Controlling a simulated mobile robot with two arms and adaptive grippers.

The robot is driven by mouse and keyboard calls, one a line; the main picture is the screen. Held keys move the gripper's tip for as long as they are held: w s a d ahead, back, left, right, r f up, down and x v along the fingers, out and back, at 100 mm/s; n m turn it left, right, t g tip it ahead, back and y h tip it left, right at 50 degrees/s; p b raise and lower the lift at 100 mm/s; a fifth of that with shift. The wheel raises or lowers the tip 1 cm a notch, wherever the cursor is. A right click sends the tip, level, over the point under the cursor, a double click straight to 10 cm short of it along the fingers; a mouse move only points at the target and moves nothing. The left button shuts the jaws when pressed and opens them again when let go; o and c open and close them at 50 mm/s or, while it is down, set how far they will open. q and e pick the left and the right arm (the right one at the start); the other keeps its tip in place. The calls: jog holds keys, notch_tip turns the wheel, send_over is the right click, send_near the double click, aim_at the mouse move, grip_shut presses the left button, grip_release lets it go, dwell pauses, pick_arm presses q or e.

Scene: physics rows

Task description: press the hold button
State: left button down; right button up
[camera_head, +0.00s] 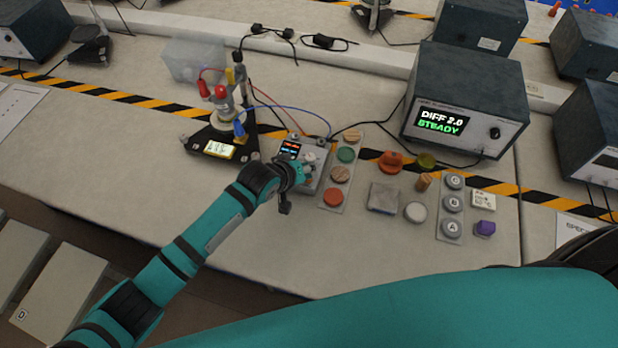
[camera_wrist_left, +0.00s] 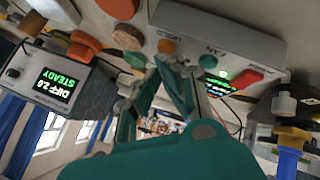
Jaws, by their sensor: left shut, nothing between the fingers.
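The grey control box (camera_head: 322,176) stands near the middle of the table, with a small lit screen at its far left. In the left wrist view the box (camera_wrist_left: 215,22) appears upside down. It carries an orange button (camera_wrist_left: 166,46) beside lettering that seems to read HOLD, a green button (camera_wrist_left: 208,60) and a red rocker (camera_wrist_left: 247,79). My left gripper (camera_head: 302,168) is over the box and covers part of its face. In the wrist view the left gripper (camera_wrist_left: 176,66) is shut and empty, its tips close to the orange button; contact cannot be told. My right gripper is not in view.
A dark stand with a clamp (camera_head: 222,115) and wires is left of the box. A strip of round pieces (camera_head: 334,196) lies just right of it. A monitor unit (camera_head: 465,105) reading DIFF 2.0 STEADY stands behind at right. The table front left is clear.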

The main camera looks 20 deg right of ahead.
pick_arm(q)
jog(key=shift+f, duration=0.4)
dwell(0.8)
jog(key=shift+r+p, duration=0.75)
jog(key=shift+r, duration=0.1)
notch_tip(320, 180, up, 5)
jog(key=p, duration=0.5)
dwell(0.6)
